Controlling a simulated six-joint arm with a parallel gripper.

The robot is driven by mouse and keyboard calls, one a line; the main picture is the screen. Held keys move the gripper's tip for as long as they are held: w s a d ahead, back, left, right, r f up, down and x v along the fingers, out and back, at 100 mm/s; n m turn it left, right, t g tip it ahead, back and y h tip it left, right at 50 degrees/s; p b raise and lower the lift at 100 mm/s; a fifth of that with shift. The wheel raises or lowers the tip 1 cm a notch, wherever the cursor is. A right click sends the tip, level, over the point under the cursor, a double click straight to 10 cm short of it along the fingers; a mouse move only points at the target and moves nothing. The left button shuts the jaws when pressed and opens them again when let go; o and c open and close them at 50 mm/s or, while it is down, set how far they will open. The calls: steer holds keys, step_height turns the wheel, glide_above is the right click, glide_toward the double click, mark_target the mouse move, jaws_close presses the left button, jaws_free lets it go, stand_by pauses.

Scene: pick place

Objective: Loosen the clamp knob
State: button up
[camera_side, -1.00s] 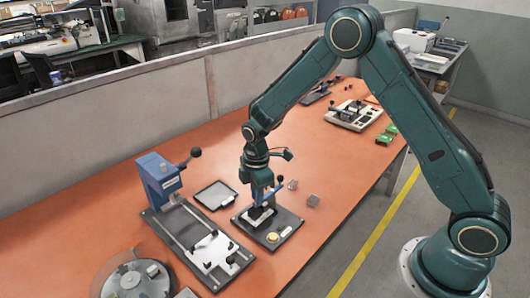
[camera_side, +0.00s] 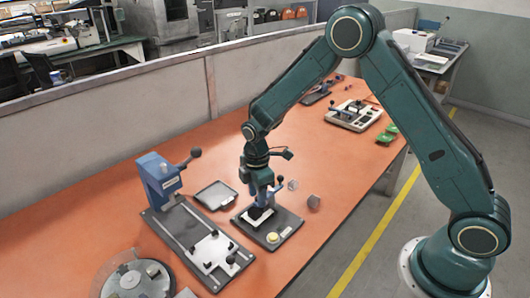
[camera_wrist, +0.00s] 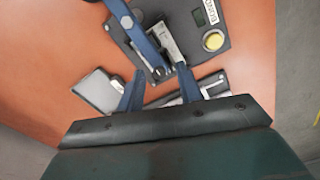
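The clamp fixture is a dark plate (camera_side: 283,222) on the orange table, with a white block, a blue clamp arm and a yellow button (camera_side: 272,238). In the wrist view the blue clamp arm (camera_wrist: 128,20) runs down from the top edge to a small dark knob-like part (camera_wrist: 159,72) beside a metal block (camera_wrist: 165,42). My gripper (camera_wrist: 160,88) has its two blue fingers apart, one on each side of this part; contact cannot be told. In the side view my gripper (camera_side: 260,190) is low over the fixture, and its fingertips are largely hidden.
A larger base plate with a blue toggle press (camera_side: 160,178) stands left, its black ball lever raised. A grey tray (camera_side: 215,195) lies between it and the fixture. A round turntable (camera_side: 138,280) is at the front.

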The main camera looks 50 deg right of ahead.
step_height(320, 180, up, 14)
steer(key=shift+f, duration=0.25)
stand_by(0.4)
steer(key=s+d+r+m+t, duration=0.3)
steer(key=s+r+m, duration=0.4)
steer(key=s+r, duration=0.6)
steer(key=s+d+m+t, duration=0.1)
steer(key=s+m, duration=0.6)
steer(key=s, duration=0.8)
steer(key=shift+s+r+t, duration=0.35)
steer(key=shift+r+t, duration=0.1)
steer(key=shift+t, duration=0.35)
